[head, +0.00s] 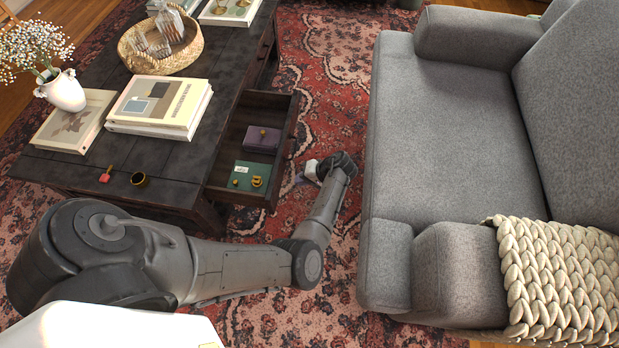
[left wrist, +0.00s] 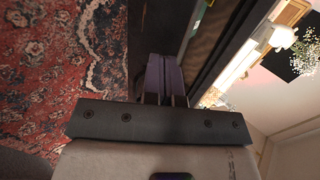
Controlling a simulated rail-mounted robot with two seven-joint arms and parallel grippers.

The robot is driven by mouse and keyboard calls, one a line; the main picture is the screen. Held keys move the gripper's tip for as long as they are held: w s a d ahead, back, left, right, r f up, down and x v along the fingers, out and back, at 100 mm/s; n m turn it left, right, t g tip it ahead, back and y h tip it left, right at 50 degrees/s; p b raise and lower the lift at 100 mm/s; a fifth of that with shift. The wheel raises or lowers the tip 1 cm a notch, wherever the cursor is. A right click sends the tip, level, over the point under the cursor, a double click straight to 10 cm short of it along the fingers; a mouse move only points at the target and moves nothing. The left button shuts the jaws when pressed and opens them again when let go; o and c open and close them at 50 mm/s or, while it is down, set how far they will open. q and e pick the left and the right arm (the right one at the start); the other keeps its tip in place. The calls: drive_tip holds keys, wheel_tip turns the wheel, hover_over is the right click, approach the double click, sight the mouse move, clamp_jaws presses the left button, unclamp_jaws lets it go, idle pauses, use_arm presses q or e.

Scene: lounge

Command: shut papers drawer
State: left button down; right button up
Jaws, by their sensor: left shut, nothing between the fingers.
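The papers drawer (head: 286,143) stands pulled out of the right side of the dark coffee table. Inside it are a purple box (head: 262,139), a green folder or book (head: 250,176) with a white label, and small gold objects. My left gripper (head: 299,180) is low beside the outer face of the drawer front, near its front corner. In the left wrist view, its purple fingers (left wrist: 164,75) are shut and empty, close to a dark wooden panel (left wrist: 152,35). I cannot tell whether they touch it. My right gripper is not in view.
The coffee table (head: 75,165) holds books (head: 160,104), a basket (head: 160,50), a flower vase (head: 65,90), a red item (head: 106,174) and a small dark cup (head: 139,180). A grey sofa (head: 450,130) stands close on the right. A strip of rug (head: 335,110) lies clear between.

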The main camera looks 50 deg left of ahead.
sight(276, 181)
use_arm(q)
drive_tip(key=shift+s+a+f+b, duration=0.45)
drive_tip(key=shift+s+a, duration=0.3)
drive_tip(key=shift+a, duration=0.1)
drive_tip(key=shift+s+a+f+b, duration=0.35)
drive_tip(key=shift+s+a+b, duration=0.1)
drive_tip(key=shift+s+a, duration=0.35)
drive_tip(key=shift+s+a+f+b, duration=0.45)
drive_tip(key=shift+s+a, duration=0.25)
drive_tip(key=shift+a, duration=0.2)
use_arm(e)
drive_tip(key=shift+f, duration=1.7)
use_arm(q)
drive_tip(key=shift+r, duration=0.1)
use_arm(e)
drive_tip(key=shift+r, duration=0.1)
